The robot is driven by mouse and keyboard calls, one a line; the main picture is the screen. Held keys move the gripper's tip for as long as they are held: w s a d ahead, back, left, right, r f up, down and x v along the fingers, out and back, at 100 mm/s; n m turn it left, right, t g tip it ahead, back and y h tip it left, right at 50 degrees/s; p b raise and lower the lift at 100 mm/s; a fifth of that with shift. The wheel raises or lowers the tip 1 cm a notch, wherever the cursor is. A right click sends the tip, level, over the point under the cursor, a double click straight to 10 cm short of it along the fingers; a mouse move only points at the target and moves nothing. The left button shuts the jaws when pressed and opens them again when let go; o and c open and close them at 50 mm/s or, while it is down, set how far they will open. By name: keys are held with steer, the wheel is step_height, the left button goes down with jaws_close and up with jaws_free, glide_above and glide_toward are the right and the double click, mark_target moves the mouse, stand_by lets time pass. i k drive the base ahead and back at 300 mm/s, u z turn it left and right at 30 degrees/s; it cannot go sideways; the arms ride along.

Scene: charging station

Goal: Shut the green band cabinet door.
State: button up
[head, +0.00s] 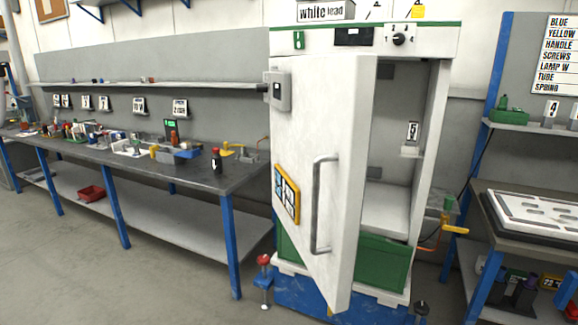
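A white cabinet (430,140) with a green band along its top edge stands right of centre. Its white door (310,150) is hinged at the left and stands ajar, swung out toward me. The inside shows on the right, with a shelf and a tag marked 5. A grey vertical bar handle (320,205) is on the door near its free edge. A yellow-framed panel is on the lower left of the door. A sign above reads "white lead". My gripper is not in view.
A long grey workbench (210,180) with blue legs and many small items runs along the left. Another table (540,240) with a white tray stands at the right. A green bin sits low behind the door. The floor at front left is clear.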

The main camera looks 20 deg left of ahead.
mark_target(323, 144)
steer(key=z, duration=0.05)
steer(key=k, duration=1.15)
steer(key=u, duration=1)
steer(key=i, duration=1.4)
steer(key=z, duration=0.35)
